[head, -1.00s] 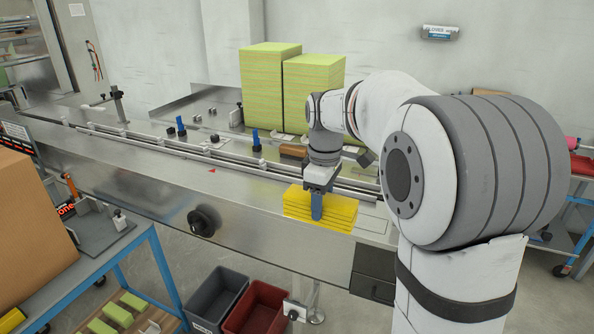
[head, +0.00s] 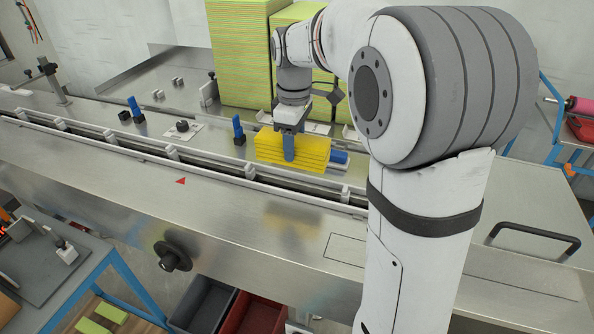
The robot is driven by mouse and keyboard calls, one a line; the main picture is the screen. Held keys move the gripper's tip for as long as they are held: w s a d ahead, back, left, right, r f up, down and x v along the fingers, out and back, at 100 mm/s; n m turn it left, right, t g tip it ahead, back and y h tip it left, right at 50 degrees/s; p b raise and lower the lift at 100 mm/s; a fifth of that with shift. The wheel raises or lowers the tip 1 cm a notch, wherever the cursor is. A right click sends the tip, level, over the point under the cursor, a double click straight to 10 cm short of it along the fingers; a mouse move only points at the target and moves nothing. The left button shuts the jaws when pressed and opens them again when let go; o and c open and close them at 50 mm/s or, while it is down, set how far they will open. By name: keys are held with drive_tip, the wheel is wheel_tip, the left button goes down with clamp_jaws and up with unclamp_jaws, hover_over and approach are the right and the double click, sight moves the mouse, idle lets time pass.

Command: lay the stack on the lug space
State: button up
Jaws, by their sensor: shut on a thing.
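The yellow stack (head: 268,150) of several thin layers is in my gripper (head: 289,152), in the middle of the head view. A blue-grey finger lies over the stack's near face; the other finger is hidden. The stack is level and sits over the back side of the long conveyor channel (head: 215,173). I cannot tell whether it touches anything below. The lug space is not clearly made out; the lugs are the small pale blocks along the channel's rails.
Tall green stacks (head: 240,60) stand behind my gripper. A red triangle mark (head: 181,181) lies on the steel deck (head: 120,195) in front of the channel. Grey and red bins (head: 255,315) are below the front edge.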

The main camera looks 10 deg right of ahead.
wheel_tip(320, 180, down, 5)
drive_tip(key=shift+d+f, duration=0.1)
drive_tip(key=shift+f, duration=1.95)
drive_tip(key=shift+s, duration=0.1)
drive_tip(key=shift+f, duration=0.15)
drive_tip(key=o, duration=1)
drive_tip(key=shift+c, duration=0.2)
